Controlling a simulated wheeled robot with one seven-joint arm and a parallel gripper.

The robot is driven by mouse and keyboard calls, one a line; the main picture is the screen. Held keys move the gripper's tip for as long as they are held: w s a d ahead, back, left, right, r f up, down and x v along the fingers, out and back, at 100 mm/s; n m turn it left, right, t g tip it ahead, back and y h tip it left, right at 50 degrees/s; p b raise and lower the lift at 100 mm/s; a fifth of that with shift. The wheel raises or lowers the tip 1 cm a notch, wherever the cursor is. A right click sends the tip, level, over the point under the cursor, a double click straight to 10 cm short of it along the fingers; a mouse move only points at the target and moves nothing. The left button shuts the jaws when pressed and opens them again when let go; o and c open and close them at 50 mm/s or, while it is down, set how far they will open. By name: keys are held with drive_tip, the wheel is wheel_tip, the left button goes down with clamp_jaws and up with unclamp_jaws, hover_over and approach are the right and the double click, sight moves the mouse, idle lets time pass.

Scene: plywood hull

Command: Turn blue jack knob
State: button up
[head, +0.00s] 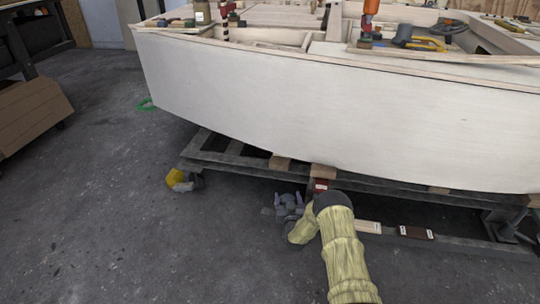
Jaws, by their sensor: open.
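I cannot make out a blue jack knob in the head view. It may be hidden under the hull or behind my arm and gripper, but I cannot tell. My gripper (288,199) is a small grey-blue shape at the end of my yellow-sleeved arm. It is low, beside the near edge of the dark hull cradle (240,162) and below the white hull (330,115). Its jaws look open, and I see nothing held between them. Whether it touches anything is too small to tell.
A yellow and grey object (180,181) lies on the floor at the cradle's left corner. A dark red block (320,186) sits at the cradle edge near my wrist. Pale (368,227) and brown (415,233) blocks lie on the lower rail. The grey floor (110,225) at left is clear.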

drive_tip(key=m+h, duration=0.1)
drive_tip(key=h, duration=0.1)
drive_tip(key=m+h+b, duration=0.1)
drive_tip(key=m+h, duration=0.1)
drive_tip(key=shift+f+g+h, duration=0.2)
drive_tip(key=shift+g+h, duration=0.1)
drive_tip(key=shift+s+r+h, duration=0.15)
drive_tip(key=shift+r+h, duration=0.05)
drive_tip(key=shift+h, duration=0.1)
drive_tip(key=p+v, duration=0.9)
drive_tip(key=v, duration=0.8)
drive_tip(key=w+a+r+n+g+y+p, duration=0.1)
drive_tip(key=w+r+g+y+p, duration=0.1)
drive_tip(key=r+p, duration=0.6)
drive_tip(key=w+a+r+n+g+y+p, duration=0.2)
drive_tip(key=r+p, duration=0.6)
drive_tip(key=r, duration=1.4)
drive_tip(key=shift+w+r+y, duration=0.25)
drive_tip(key=shift+w+y, duration=0.75)
drive_tip(key=shift+w, duration=0.8)
